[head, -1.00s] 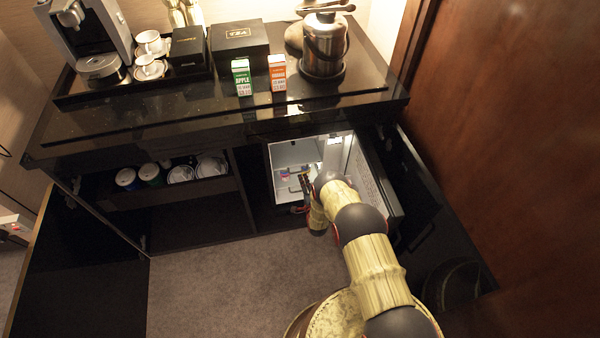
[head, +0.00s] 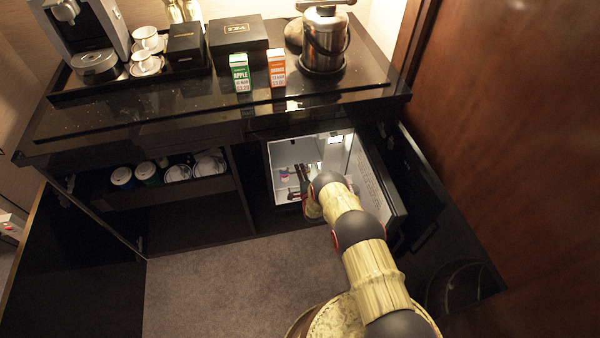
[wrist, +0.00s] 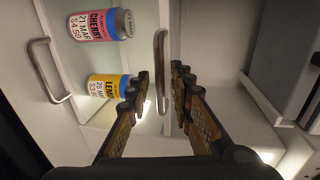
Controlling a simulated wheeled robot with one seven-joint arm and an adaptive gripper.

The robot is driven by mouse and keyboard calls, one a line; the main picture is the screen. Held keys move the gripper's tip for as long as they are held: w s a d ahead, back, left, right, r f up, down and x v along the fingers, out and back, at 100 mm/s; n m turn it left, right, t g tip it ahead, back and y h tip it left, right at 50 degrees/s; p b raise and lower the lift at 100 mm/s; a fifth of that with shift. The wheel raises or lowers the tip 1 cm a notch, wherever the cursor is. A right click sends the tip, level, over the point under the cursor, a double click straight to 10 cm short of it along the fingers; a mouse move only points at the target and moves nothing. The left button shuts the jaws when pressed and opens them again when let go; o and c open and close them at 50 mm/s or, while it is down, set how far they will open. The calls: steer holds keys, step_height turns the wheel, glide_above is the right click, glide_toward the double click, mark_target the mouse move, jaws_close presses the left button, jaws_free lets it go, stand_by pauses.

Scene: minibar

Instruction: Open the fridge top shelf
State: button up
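The small white-lined fridge (head: 284,153) stands open in the cabinet's lower right, its door (head: 372,185) swung out to the right. My gripper (wrist: 160,84) is inside the fridge opening, mostly hidden by my arm in the head view. In the wrist view its two fingers are apart, with a slim metal handle (wrist: 159,52) in the gap between and just beyond the fingertips. I cannot tell whether they touch it. A second metal handle (wrist: 47,72) is at the left of the wrist view, on a clear shelf front. Which handle belongs to the top shelf is unclear.
A cherry can (wrist: 98,25) and a lemon can (wrist: 105,86) lie inside the fridge. Apple (head: 240,72) and orange (head: 277,68) cartons stand on the black counter (head: 180,112) above. An open dark cabinet door (head: 435,190) is at the right. The carpet (head: 215,285) is clear.

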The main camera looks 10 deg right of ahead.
jaws_close()
stand_by(0.7)
